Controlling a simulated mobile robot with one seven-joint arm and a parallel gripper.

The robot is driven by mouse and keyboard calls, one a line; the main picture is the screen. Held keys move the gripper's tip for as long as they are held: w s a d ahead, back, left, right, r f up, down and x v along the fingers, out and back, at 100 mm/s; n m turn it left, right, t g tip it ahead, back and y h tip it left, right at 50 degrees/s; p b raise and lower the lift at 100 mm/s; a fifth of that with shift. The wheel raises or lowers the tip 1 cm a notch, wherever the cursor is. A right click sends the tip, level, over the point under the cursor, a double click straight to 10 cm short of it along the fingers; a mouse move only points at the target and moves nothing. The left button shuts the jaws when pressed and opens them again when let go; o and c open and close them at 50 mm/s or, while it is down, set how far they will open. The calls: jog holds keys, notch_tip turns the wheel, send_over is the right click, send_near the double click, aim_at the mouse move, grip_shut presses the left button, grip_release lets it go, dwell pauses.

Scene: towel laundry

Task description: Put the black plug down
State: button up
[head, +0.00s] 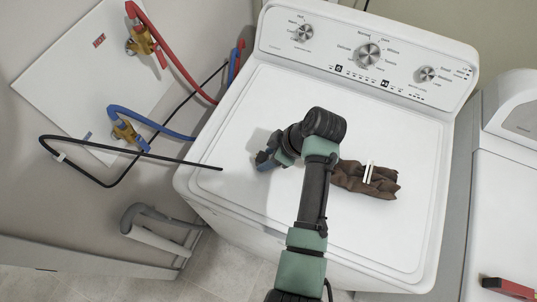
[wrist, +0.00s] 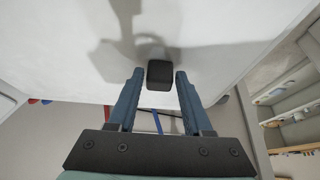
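The black plug (wrist: 160,75) is a small dark block in the wrist view, between the two blue fingertips of my gripper (wrist: 160,78). A narrow gap shows on each side of it, so the fingers look open around it rather than pressed on it. In the head view my gripper (head: 263,162) is low over the left part of the white washer's top (head: 235,120). A small dark shape shows at its fingertips there, too small to make out. Whether the plug's underside touches the washer is hard to tell.
A crumpled brown cloth (head: 350,180) with a white piece on it lies right of my arm. A black cord (head: 140,155) ends over the washer's left edge. Red (head: 175,60) and blue (head: 160,126) hoses run at the wall. The front of the washer top is clear.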

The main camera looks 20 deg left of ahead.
jog(key=shift+o, duration=1.2)
jog(key=shift+r, duration=0.1)
